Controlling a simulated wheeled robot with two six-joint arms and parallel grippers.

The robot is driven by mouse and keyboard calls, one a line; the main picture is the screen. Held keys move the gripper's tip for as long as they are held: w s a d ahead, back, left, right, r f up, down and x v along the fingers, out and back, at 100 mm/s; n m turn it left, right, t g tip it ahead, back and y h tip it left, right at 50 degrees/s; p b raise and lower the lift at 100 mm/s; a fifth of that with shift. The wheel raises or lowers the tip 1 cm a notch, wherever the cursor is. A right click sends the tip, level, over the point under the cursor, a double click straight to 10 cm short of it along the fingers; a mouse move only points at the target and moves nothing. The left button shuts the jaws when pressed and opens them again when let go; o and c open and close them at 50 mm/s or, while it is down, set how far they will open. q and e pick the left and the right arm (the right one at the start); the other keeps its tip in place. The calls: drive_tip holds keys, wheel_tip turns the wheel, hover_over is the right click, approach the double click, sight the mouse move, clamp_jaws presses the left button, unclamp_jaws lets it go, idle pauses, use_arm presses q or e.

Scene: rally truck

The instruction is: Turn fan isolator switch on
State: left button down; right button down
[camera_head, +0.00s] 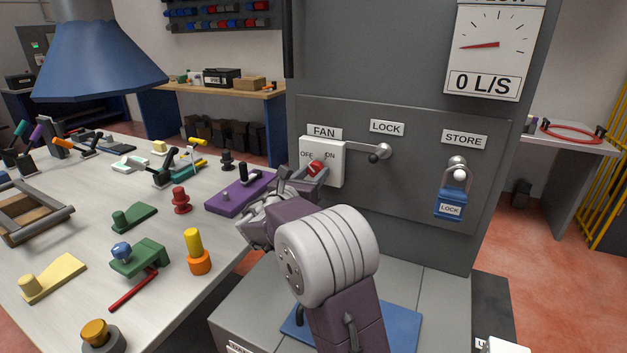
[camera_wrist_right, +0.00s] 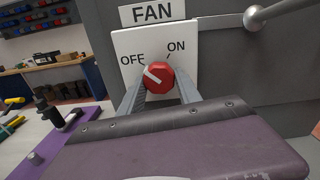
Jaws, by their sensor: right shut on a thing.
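The fan isolator switch is a white box (camera_head: 333,154) labelled FAN, with OFF at left and ON at right, on a grey panel. Its red knob (camera_wrist_right: 158,77) has a white pointer line, which slants up-left toward OFF in the right wrist view. My right gripper (camera_head: 316,170) is at the knob, its two fingers either side of it, shut on it. The knob (camera_head: 316,166) is partly hidden by the fingers in the head view. My left gripper is not in view.
A metal lever (camera_head: 374,151) labelled LOCK sits right of the switch. A blue padlock (camera_head: 450,204) hangs under STORE. A gauge (camera_head: 490,48) reads 0 L/S. A workbench (camera_head: 150,215) with several tools and fixtures stands at left, close to my right arm.

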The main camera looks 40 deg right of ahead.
drive_tip(key=m+b, duration=0.3)
drive_tip(key=b, duration=0.1)
drive_tip(key=m+b, duration=0.7)
drive_tip(key=b, duration=0.1)
drive_tip(key=shift+w+a+f+m, duration=0.15)
drive_tip(key=shift+f+m, duration=0.1)
drive_tip(key=shift+m, duration=0.15)
drive_tip(key=m+b, duration=0.2)
drive_tip(key=m, duration=0.1)
drive_tip(key=shift+r+b, duration=0.15)
drive_tip(key=shift+b, duration=0.25)
drive_tip(key=shift+r+m+b, duration=0.15)
drive_tip(key=shift+m+b, duration=0.55)
drive_tip(key=shift+m, duration=0.4)
drive_tip(key=c, duration=0.8)
unclamp_jaws()
drive_tip(key=shift+r, duration=0.1)
drive_tip(key=shift+c, duration=0.2)
